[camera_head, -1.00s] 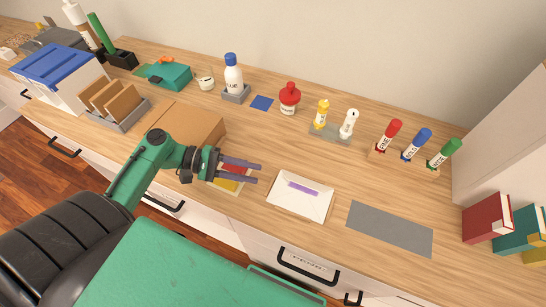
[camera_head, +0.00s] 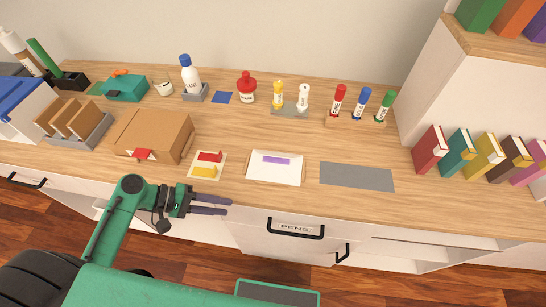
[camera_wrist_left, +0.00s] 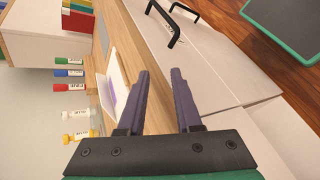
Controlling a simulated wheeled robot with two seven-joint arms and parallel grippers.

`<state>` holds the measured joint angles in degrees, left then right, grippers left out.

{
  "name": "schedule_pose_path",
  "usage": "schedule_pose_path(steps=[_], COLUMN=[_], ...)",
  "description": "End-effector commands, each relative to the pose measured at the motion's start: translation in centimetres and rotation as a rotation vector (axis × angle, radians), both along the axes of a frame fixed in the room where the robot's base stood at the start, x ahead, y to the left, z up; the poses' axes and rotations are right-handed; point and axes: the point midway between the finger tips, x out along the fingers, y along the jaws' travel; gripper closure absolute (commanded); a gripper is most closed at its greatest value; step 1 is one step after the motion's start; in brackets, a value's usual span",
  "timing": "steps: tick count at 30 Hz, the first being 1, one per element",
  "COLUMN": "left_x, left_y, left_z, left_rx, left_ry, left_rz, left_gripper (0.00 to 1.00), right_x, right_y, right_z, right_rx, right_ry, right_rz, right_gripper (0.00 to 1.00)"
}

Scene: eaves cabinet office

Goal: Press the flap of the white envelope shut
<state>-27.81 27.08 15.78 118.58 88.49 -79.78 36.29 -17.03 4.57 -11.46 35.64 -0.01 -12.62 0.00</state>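The white envelope (camera_head: 274,177) lies on the wooden desk near its front edge, with a purple strip (camera_head: 276,160) on its upper part. How far its flap stands up is hard to tell. In the left wrist view the envelope (camera_wrist_left: 122,71) shows left of the fingers, seen at a slant. My left gripper (camera_head: 212,204) is at the desk's front edge, left of the envelope and apart from it. Its two dark fingers are spread with nothing between them, as the left wrist view (camera_wrist_left: 160,85) also shows. My right gripper is out of view.
A card with red and yellow pieces (camera_head: 206,173) and a cardboard box (camera_head: 150,132) are left of the envelope. A grey mat (camera_head: 356,177) is to its right. Bottles and glue sticks stand behind. Drawer handles (camera_head: 296,228) jut out below the edge.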

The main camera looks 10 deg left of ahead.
Motion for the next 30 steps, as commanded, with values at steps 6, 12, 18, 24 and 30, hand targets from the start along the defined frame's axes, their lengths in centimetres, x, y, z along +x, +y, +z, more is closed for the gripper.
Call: schedule_pose_path(steps=[6,12,18,24,30], left_x=[-0.9,-1.6,-1.4,-0.7,0.8], left_y=[0.0,0.5,1.7,3.0,4.1], left_z=[-1.7,-3.1,-2.5,-0.2,2.6], left_rx=[0.180,0.442,0.755,1.013,1.218], left_ry=[-0.076,-0.197,-0.347,-0.458,-0.578], left_rz=[-0.087,-0.233,-0.422,-0.575,-0.707], left_gripper=[0.67,0.67,0.67,0.67,0.67], right_x=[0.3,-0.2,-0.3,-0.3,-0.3], right_y=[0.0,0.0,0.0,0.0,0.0], right_z=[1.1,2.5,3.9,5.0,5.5], right_rx=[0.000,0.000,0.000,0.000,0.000], right_ry=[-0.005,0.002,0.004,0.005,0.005], right_rz=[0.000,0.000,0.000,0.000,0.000], right_gripper=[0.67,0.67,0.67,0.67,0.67])
